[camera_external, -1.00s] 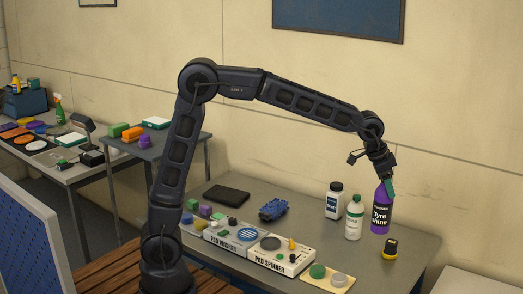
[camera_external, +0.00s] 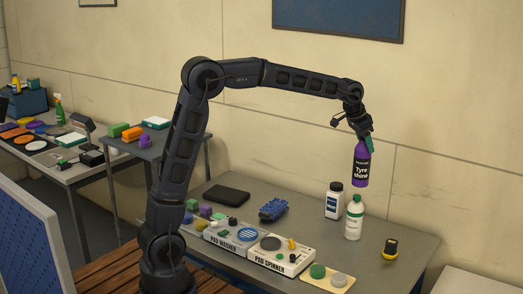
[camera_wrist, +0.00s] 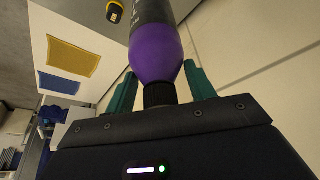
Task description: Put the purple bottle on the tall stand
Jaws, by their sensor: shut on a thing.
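The purple bottle (camera_external: 361,168), with a black "Tyre shine" label, hangs upright in my gripper (camera_external: 367,143), clear above the right part of the grey workbench. In the wrist view my gripper's green fingers (camera_wrist: 161,88) are on both sides of the black neck of the purple bottle (camera_wrist: 158,58). The gripper is shut on it at the neck. A tall grey stand (camera_external: 172,151), higher than the workbench, is at the left behind my arm. It bears green, orange, purple and white-topped items, and my arm is near its right edge in the picture.
Below the held bottle stand a black-capped white bottle (camera_external: 333,202) and a green-capped bottle (camera_external: 353,219). A yellow-black device (camera_external: 390,248) is to their right. A pad washer (camera_external: 232,238) and pad spinner (camera_external: 281,254) line the bench front (camera_external: 325,246).

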